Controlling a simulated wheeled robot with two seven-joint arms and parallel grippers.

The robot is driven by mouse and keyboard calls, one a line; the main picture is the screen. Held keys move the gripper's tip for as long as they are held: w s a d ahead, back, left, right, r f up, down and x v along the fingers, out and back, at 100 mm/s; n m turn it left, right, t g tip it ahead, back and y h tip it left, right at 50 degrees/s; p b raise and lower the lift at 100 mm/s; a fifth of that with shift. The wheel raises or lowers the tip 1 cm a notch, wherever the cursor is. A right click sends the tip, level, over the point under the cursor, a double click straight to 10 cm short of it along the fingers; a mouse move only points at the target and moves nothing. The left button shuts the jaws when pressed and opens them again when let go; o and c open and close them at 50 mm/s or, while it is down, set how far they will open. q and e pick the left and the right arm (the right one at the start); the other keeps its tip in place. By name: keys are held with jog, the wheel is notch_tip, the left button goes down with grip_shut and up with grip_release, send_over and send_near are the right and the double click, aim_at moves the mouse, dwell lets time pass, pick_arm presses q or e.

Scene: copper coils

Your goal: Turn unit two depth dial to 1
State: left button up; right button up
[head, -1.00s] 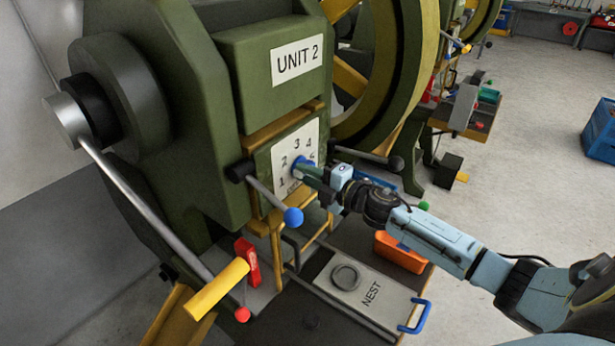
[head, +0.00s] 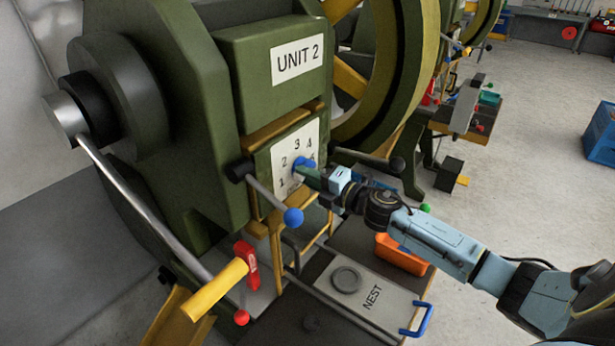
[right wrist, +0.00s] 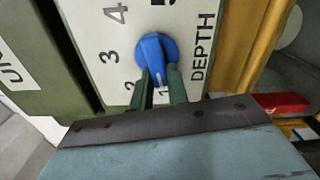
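The unit two depth dial (head: 302,162) is a blue knob on a white number plate (head: 281,152) on the green press, below the "UNIT 2" label. The right wrist view shows the knob (right wrist: 153,48) close up, its narrow end towards the lower numbers, near 1 and 2. My right gripper (head: 311,175) is at the dial. In the right wrist view its green fingertips (right wrist: 161,80) stand on either side of the knob's narrow end and appear closed against it. They partly cover the plate around 1 and 2. My left gripper is not in view.
A red and yellow handle (head: 228,281), the nest plate (head: 347,290) and an orange bin (head: 401,253) are below.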

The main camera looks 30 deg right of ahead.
jog(key=o, duration=0.4)
jog(key=shift+o, duration=0.2)
jog(key=shift+s, duration=0.15)
jog(key=b+v, duration=0.1)
jog(key=v, duration=1.2)
jog(key=shift+b, duration=0.3)
jog(key=shift+s+d+f, duration=0.1)
